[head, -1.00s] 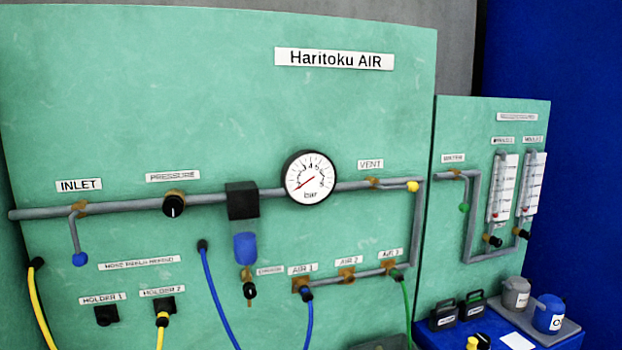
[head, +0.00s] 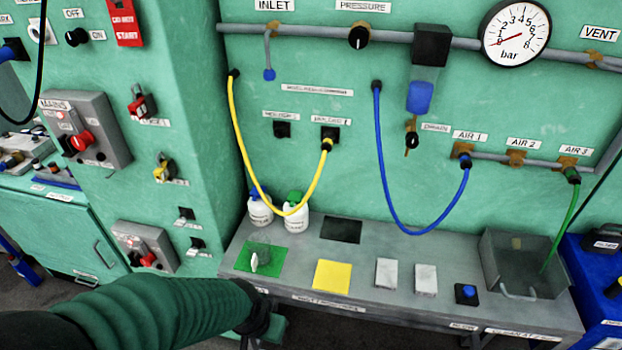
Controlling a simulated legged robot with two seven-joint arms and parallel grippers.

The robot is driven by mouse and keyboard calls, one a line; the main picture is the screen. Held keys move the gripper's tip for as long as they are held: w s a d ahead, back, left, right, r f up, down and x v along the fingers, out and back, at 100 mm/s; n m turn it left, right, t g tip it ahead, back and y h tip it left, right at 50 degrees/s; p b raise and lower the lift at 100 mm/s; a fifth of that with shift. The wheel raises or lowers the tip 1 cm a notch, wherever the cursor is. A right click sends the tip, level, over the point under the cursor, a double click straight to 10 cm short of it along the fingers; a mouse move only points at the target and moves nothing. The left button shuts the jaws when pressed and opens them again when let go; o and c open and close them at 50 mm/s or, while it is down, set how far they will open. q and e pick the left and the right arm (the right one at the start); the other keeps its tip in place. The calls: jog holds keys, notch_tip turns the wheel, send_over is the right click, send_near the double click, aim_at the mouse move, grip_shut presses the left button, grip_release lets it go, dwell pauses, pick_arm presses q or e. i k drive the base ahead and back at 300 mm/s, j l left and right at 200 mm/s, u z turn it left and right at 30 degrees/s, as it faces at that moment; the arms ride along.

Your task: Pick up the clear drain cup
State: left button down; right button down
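A clear, see-through cup, seemingly the drain cup (head: 264,252), stands on a green mat (head: 243,257) at the left end of the grey bench. A small white piece shows at its left side. My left arm comes in from the lower left in a green ribbed sleeve. Its dark end, the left gripper (head: 262,312), is at the bench's front edge, below and apart from the cup. Its fingers cannot be made out. My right gripper is not in view.
Two white bottles, one blue-capped (head: 260,209) and one green-capped (head: 295,213), stand behind the cup, with a yellow hose (head: 262,187) hanging over them. A yellow mat (head: 332,275), two pale blocks (head: 386,273) and a grey tray (head: 520,280) lie to the right.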

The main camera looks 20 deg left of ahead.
aim_at(258, 244)
jog(key=i+j+u, duration=0.25)
jog(key=j, duration=0.2)
jog(key=i+j+u, duration=0.2)
jog(key=j, duration=0.25)
jog(key=i+j+u, duration=0.25)
jog(key=j, duration=0.15)
jog(key=k, duration=0.1)
